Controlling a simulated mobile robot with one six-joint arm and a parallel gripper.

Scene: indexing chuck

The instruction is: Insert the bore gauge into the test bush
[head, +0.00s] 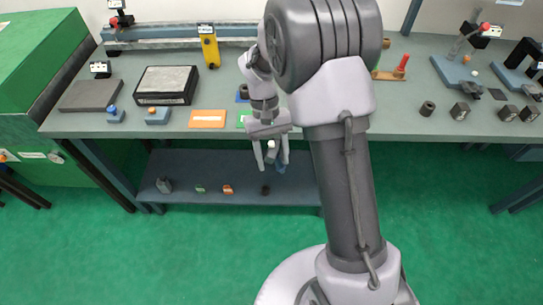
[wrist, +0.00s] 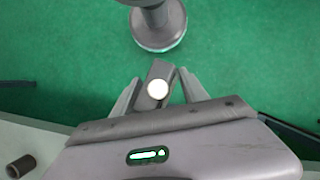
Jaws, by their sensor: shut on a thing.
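My gripper (head: 271,166) hangs in front of the bench's front edge, with its fingers pointing down. In the wrist view it is shut on a grey piece with a round white face (wrist: 157,88), which looks like the bore gauge. Its lower end is hidden. A dark hollow cylinder (head: 427,108), which looks like the test bush, stands on the bench to the right of my arm. It also shows in the wrist view (wrist: 20,166) at the lower left. Gripper and cylinder are well apart.
Several dark blocks (head: 460,111) stand right of the cylinder. A fixture with a red-knobbed lever (head: 460,68) is behind them. A black-sided plate (head: 166,86) and an orange mat (head: 207,119) lie at left. A lower shelf (head: 240,190) holds small parts. The green floor in front is clear.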

